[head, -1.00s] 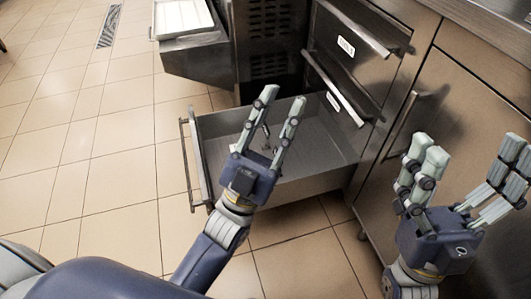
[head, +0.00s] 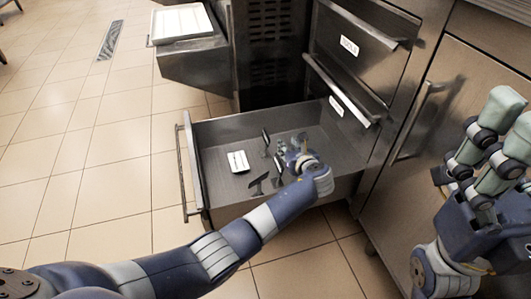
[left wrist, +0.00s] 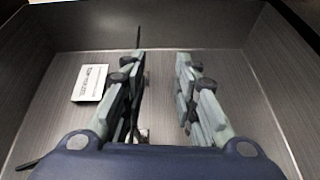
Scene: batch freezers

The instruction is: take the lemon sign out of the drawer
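Several small signs are in the open drawer (head: 222,195). A white card with dark print (head: 238,161) lies left of my left gripper (head: 293,150); it also shows in the left wrist view (left wrist: 90,83). Thin dark signs stand in the drawer, one farther back (head: 265,138) and one at the front (head: 258,182). I cannot read which is the lemon sign. My left gripper is inside the drawer; its fingers are apart in the left wrist view (left wrist: 160,65). A thin upright sign (left wrist: 138,38) is edge-on by the left finger. My right gripper (head: 500,130) is open at the right edge, partly cut off.
Closed drawers with white labels (head: 349,44) are above the open one. A metal cabinet door (head: 455,70) is at the right. A white tray (head: 182,22) sits on a raised metal ledge at top left. Tiled floor is clear on the left.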

